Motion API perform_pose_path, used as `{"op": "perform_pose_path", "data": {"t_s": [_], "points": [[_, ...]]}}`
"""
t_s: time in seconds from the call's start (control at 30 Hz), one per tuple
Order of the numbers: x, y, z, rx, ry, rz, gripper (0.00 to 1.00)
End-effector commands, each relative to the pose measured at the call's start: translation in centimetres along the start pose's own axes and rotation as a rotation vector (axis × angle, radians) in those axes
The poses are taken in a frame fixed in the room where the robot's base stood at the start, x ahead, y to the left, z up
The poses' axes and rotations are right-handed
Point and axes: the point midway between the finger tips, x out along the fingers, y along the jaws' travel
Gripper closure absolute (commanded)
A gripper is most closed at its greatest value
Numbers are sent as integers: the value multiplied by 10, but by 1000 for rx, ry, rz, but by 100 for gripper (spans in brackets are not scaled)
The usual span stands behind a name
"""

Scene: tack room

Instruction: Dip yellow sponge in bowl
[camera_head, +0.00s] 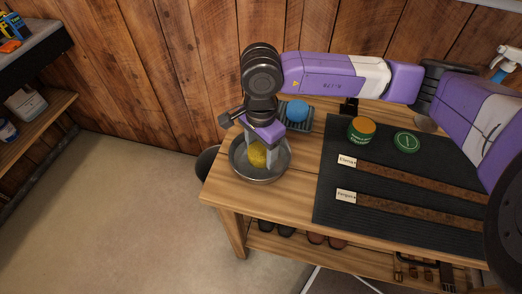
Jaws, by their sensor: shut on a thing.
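The yellow sponge (257,157) is between the fingers of my gripper (259,154), which is shut on it. My gripper points down over the metal bowl (282,172) on the left end of the wooden table. The sponge appears inside the bowl's outline, low toward its inside. I cannot tell whether it touches the bowl's bottom or any liquid. The fingers hide part of the sponge and of the bowl's inside.
A blue sponge (297,110) sits on a dark tray (306,122) behind the bowl. A dark mat (345,213) holds an orange-topped green tin (360,131), a round green lid (406,142) and two brown straps (420,180) with labels. A wooden wall stands close behind.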

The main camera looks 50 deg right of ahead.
Motion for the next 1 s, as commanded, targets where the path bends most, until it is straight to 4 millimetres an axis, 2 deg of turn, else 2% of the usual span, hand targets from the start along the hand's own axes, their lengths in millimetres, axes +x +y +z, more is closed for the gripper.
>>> {"op": "perform_pose_path", "data": {"t_s": [0.1,1.0], "points": [[-14,-1,-1,0,2,-2,78],[-95,0,0,-2,1,-2,78]]}}
